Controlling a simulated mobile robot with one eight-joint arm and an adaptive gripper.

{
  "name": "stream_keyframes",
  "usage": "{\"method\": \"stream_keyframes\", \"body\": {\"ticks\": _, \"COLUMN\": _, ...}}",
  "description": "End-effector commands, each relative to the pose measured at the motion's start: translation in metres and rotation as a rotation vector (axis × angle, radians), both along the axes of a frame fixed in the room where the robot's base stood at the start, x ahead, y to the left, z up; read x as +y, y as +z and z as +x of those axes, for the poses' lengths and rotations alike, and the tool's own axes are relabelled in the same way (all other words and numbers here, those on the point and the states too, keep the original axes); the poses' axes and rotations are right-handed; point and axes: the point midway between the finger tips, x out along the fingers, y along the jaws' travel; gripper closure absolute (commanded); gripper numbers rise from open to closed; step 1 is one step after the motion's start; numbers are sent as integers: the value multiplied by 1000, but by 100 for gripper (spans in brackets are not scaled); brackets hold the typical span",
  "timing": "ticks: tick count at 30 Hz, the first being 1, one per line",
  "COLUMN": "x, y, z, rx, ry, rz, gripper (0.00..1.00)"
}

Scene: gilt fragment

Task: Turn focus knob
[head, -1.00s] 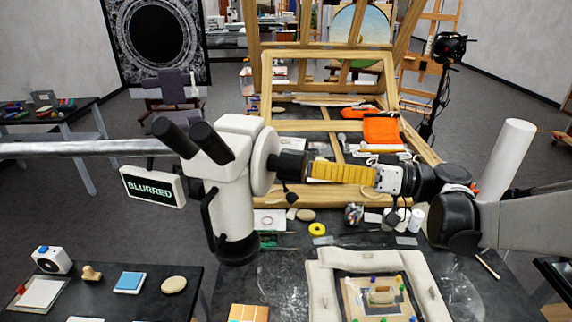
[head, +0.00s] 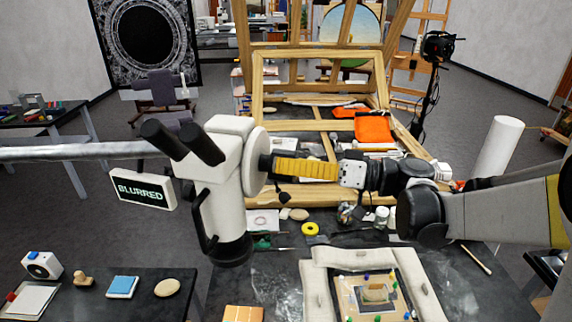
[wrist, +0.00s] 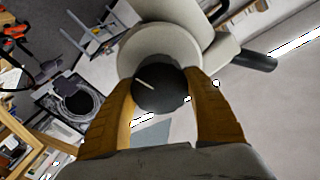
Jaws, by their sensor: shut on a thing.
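The white microscope (head: 226,150) with two black eyepieces hangs on a grey horizontal boom at the left of the head view. Its dark round focus knob (wrist: 160,92), with a white pointer line, faces the wrist camera. My gripper (wrist: 164,84) has its yellow fingers on either side of the knob and is shut on it. In the head view my gripper (head: 275,166) reaches the microscope's right side, where the fingers hide most of the knob. A sign (head: 143,188) beside the microscope reads "BLURRED".
Below is a dark table with a framed fragment (head: 316,290) on pale padding, a yellow tape roll (head: 310,229) and small tools. A wooden easel frame (head: 258,92) stands behind my arm. A side table (head: 145,309) holds small items at lower left.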

Motion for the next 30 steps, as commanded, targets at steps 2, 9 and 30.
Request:
{"method": "stream_keyframes", "body": {"ticks": 2, "x": 0, "y": 0, "z": 0, "rx": 10, "ry": 0, "rz": 3, "gripper": 72}}
{"method": "stream_keyframes", "body": {"ticks": 9, "x": 0, "y": -1, "z": 0, "rx": 103, "ry": 0, "rz": 33, "gripper": 72}}
{"method": "stream_keyframes", "body": {"ticks": 30, "x": 0, "y": -1, "z": 1, "rx": 472, "ry": 1, "rz": 152, "gripper": 72}}
